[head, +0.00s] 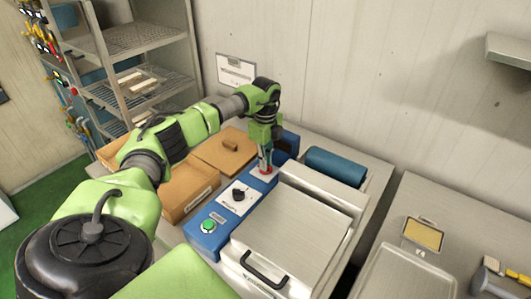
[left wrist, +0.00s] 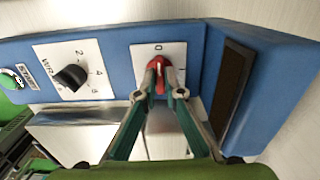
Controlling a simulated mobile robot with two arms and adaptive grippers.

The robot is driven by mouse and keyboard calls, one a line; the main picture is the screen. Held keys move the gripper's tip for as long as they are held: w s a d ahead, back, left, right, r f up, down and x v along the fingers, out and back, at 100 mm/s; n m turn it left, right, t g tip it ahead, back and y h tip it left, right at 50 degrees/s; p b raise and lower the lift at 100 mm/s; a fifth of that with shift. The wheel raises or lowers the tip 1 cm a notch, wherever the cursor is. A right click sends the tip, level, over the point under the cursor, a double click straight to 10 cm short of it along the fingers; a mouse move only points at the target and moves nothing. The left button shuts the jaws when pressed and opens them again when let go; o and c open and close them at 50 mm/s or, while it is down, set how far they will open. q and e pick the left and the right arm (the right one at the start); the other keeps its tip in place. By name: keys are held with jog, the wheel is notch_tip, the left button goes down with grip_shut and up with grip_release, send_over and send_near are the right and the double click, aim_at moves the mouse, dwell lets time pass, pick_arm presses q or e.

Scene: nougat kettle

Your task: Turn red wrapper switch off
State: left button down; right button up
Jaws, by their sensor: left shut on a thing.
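The red wrapper switch (left wrist: 158,68) sits on a white plate (left wrist: 173,54) on the blue panel (left wrist: 118,45) of the wrapping machine. The plate shows a 0 above the knob and a mark to its right. My left gripper (left wrist: 158,92) is shut on the red switch, with a fingertip on each side of it. In the head view my left gripper (head: 265,165) points down at the panel's far end, and only a little red shows between its fingers. The knob points up toward the 0 in the left wrist view. My right gripper is not in view.
A black dial (head: 239,196) and a green button (head: 208,226) are on the same panel. The machine's metal lid (head: 293,230) has a black handle. Cardboard boxes (head: 183,189) stand to the left. A second bench (head: 450,230) is to the right.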

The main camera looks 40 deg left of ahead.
pick_arm(q)
jog(key=shift+r, duration=0.1)
jog(key=c, duration=2.1)
grip_release()
jog(key=shift+c, duration=0.2)
notch_tip(320, 180, up, 12)
